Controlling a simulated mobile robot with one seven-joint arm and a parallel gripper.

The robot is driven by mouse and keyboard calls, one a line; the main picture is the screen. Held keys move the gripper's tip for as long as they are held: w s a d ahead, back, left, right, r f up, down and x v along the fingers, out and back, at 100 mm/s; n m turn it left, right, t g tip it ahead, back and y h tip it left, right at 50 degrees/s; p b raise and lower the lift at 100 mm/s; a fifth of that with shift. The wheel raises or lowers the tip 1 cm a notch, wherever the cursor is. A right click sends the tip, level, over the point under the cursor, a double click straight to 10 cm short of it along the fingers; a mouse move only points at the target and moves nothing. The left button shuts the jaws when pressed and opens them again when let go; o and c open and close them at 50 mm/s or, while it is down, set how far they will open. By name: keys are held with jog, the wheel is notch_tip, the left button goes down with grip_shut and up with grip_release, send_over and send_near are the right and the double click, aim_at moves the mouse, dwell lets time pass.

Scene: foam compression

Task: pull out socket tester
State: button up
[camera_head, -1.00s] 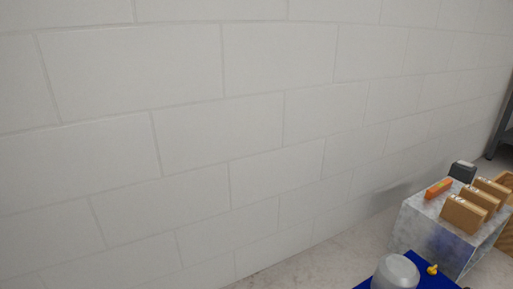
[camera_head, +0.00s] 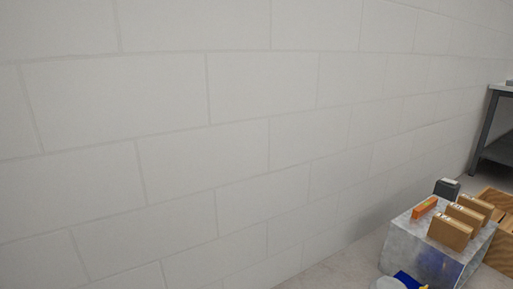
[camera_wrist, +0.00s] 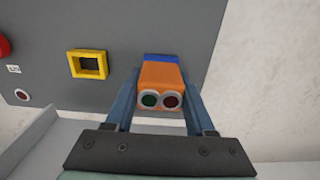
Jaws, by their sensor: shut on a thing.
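The socket tester (camera_wrist: 160,78) is an orange block with a green and a dark red round light on its end face, in the wrist view. My gripper (camera_wrist: 160,92) is shut on it, with one blue-grey finger on each side. Behind the tester is a grey panel (camera_wrist: 120,40), and a blue part (camera_wrist: 161,57) shows at the tester's far end. I cannot tell whether the tester still touches the panel. The head view shows neither my gripper nor the tester in it.
The panel has a yellow-framed square opening (camera_wrist: 88,64), a red button (camera_wrist: 4,46) and a small red light (camera_wrist: 22,94). In the head view, a metal box (camera_head: 437,252) carries several wooden blocks and an orange item (camera_head: 425,206). A wooden crate (camera_head: 500,240) and a dark table (camera_head: 492,140) stand at right.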

grip_shut()
jog(key=shift+r, duration=0.1)
jog(key=shift+r+p, duration=2.95)
jog(key=shift+p, duration=0.2)
